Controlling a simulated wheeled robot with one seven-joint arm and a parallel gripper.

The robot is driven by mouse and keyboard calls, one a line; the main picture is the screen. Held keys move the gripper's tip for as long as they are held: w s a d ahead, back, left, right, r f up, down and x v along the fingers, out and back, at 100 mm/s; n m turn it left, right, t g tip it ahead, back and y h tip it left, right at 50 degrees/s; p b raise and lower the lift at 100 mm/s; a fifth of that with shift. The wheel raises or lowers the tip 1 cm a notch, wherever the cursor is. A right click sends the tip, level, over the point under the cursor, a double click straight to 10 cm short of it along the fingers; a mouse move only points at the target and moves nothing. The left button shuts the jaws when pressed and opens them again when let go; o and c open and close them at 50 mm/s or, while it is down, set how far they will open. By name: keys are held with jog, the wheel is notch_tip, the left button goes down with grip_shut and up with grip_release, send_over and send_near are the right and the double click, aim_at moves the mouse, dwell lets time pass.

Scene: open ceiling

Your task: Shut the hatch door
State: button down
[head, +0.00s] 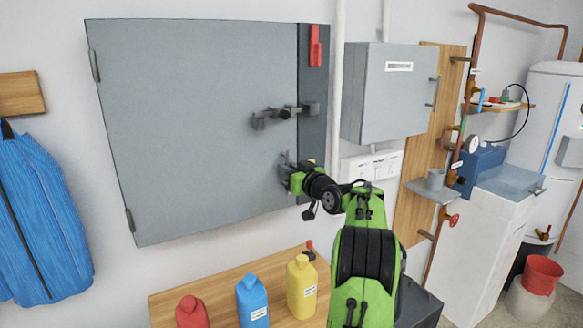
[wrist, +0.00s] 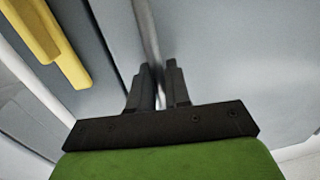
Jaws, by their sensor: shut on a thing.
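The hatch door (head: 190,120) is a large grey panel on the wall in the head view, with hinges along its left edge. A dark latch bar (head: 285,114) sits at its right edge, beside a darker frame strip (head: 313,90). The door lies close to the frame; whether a small gap is left I cannot tell. My gripper (head: 287,172) is at the door's lower right edge, below the latch. In the wrist view my gripper's fingers (wrist: 162,84) are closed on a thin grey edge, seemingly the door's; the exact contact is partly hidden.
Below are a wooden bench (head: 173,306) and red (head: 191,313), blue (head: 252,300) and yellow (head: 301,287) bottles. A grey cabinet (head: 390,95), pipes and a red bucket (head: 541,278) are at right. A blue jacket (head: 40,215) hangs left. A yellow bar (wrist: 47,40) shows in the wrist view.

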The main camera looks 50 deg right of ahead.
jog(key=shift+r, duration=0.3)
jog(key=c, duration=1.4)
grip_release()
jog(key=shift+w, duration=0.1)
jog(key=shift+c, duration=0.2)
jog(key=shift+o, duration=0.5)
jog(key=shift+w+d+f, duration=0.15)
jog(key=shift+w+f, duration=0.05)
jog(key=shift+f, duration=0.05)
jog(key=s+a+b, duration=0.2)
jog(key=s+a, duration=0.1)
jog(key=s, duration=1.2)
jog(key=shift+s+b, duration=0.2)
jog(key=shift+b, duration=0.15)
jog(key=shift+a, duration=0.15)
